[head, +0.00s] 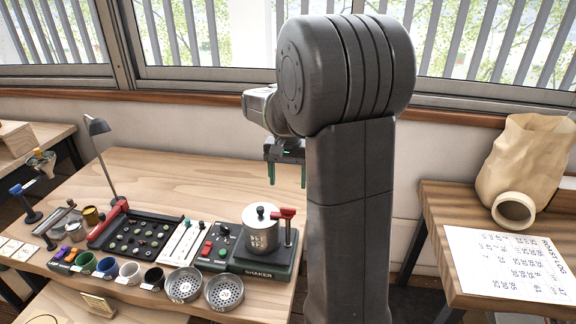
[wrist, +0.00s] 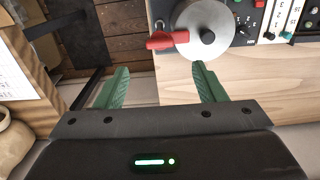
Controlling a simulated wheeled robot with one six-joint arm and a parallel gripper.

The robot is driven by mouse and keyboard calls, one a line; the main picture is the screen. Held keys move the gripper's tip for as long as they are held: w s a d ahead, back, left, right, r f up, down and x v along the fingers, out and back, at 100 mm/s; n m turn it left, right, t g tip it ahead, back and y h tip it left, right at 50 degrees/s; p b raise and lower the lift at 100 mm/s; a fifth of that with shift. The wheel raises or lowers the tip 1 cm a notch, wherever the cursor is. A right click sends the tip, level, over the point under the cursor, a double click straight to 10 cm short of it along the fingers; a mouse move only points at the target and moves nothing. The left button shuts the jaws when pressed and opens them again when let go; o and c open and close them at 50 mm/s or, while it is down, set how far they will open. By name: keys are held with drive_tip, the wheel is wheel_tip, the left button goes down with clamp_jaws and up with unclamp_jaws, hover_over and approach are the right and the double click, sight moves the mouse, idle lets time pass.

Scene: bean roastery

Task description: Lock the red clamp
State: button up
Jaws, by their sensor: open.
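The red clamp (head: 285,213) stands on the green-edged base marked SHAKER (head: 262,274), at the right of a steel canister (head: 258,238). Its red handle lies roughly level near the canister's lid. Whether it is locked, I cannot tell. In the wrist view the red clamp (wrist: 168,40) reaches over the round lid's (wrist: 205,28) left edge. My gripper (head: 287,178) is open and empty, above and beyond the clamp in the head view. In the wrist view the open green fingers of my gripper (wrist: 159,70) are below the clamp in the picture, with a gap between.
A panel with a red button and knobs (head: 215,246) adjoins the shaker base. The table's back right (head: 215,180) is bare.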

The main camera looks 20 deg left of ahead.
wheel_tip(320, 180, up, 4)
drive_tip(key=r, duration=0.1)
hover_over(288, 208)
drive_tip(key=shift+f, duration=0.25)
drive_tip(key=shift+f, duration=0.15)
wheel_tip(288, 208, down, 14)
drive_tip(key=shift+s+r, duration=0.1)
drive_tip(key=shift+r, duration=0.05)
idle(0.5)
